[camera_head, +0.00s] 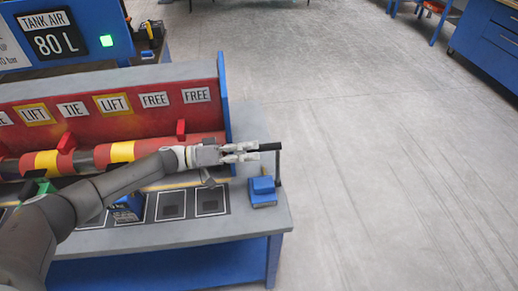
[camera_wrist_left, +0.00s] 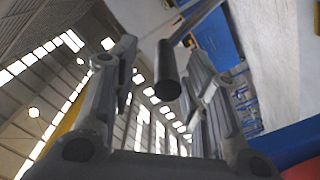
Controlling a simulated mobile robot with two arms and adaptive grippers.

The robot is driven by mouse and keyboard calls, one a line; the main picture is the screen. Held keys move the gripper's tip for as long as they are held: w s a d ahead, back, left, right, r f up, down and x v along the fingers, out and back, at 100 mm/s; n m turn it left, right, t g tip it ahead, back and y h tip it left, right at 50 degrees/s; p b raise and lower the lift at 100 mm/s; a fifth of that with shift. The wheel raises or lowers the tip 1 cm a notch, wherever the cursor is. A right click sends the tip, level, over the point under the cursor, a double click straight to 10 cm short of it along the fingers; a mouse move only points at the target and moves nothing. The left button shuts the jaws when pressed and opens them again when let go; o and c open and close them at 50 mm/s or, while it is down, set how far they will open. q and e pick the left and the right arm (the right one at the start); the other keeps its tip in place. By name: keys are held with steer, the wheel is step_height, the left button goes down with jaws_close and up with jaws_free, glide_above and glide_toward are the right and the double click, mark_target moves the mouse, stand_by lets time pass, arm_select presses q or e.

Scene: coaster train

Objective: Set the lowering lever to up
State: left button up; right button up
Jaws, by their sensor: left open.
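The lever has a black grip (camera_head: 270,147) that lies level in the head view, on top of a thin dark upright bar (camera_head: 279,170). A blue block (camera_head: 263,187) sits at its foot near the bench's right corner. My left gripper (camera_head: 250,152) is open, its fingers pointing right at the left end of the grip. In the left wrist view the black grip (camera_wrist_left: 168,72) shows end-on between the two open fingers (camera_wrist_left: 160,75), with the dark bar behind it. I cannot tell whether the fingers touch it. My right gripper is out of view.
A red panel (camera_head: 130,126) with LIFT, TIE and FREE labels and red-yellow rollers stands behind my left arm. Its blue end plate (camera_head: 225,95) rises close to the gripper. Dark square pads (camera_head: 171,205) lie on the grey bench. Open floor (camera_head: 400,170) is to the right.

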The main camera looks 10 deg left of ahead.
arm_select(q)
steer(key=v, duration=0.8)
steer(key=shift+a, duration=0.35)
steer(key=shift+s, duration=0.1)
steer(key=shift+c, duration=0.3)
